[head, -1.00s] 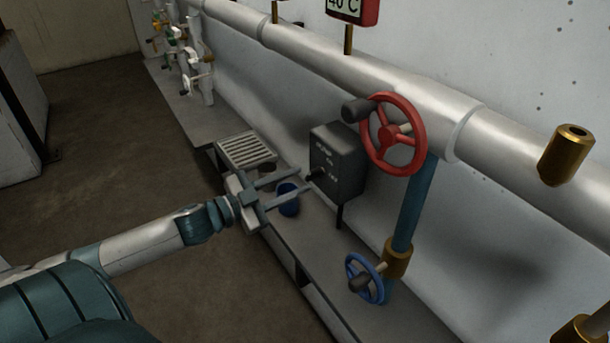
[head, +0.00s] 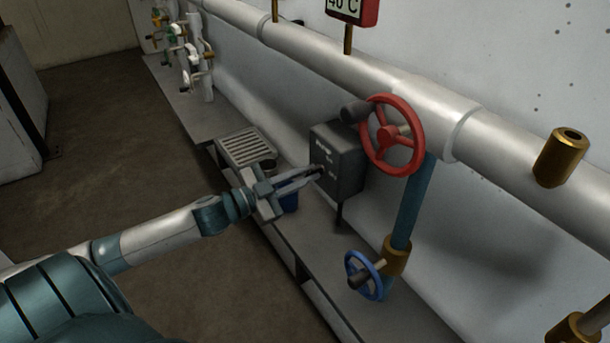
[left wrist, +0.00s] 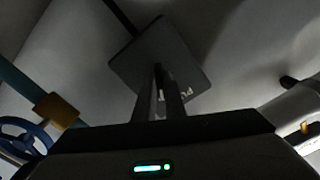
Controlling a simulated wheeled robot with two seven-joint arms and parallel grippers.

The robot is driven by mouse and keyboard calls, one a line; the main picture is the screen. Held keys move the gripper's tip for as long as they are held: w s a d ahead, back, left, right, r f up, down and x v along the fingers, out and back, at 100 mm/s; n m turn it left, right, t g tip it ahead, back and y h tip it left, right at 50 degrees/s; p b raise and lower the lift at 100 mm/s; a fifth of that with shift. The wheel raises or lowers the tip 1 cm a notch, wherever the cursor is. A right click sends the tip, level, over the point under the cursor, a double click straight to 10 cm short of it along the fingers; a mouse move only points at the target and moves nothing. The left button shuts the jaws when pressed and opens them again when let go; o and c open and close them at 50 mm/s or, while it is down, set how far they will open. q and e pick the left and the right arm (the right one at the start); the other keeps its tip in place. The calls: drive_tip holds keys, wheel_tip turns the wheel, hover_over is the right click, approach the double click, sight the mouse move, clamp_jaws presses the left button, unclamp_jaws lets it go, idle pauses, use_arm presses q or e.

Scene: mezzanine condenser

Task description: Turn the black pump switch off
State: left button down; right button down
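The black pump switch (head: 319,170) is a small knob on the front of a dark grey box (head: 345,160) with white lettering. My left gripper (head: 319,172) reaches it from the left, its two fingers drawn close together with their tips at the switch, and it looks shut on it. The tips mostly hide the switch, so its exact position cannot be read. In the left wrist view, the narrow fingers (left wrist: 160,80) point at the dark box face (left wrist: 165,48), where part of the lettering shows upside down. My right gripper is not in view.
A blue handwheel (head: 365,275) is lower right.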

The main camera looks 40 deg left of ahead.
use_arm(q)
drive_tip(key=shift+m, duration=2.6)
drive_tip(key=m, duration=0.3)
drive_tip(key=shift+m, duration=1.9)
drive_tip(key=shift+f, duration=0.1)
drive_tip(key=c, duration=1.8)
unclamp_jaws()
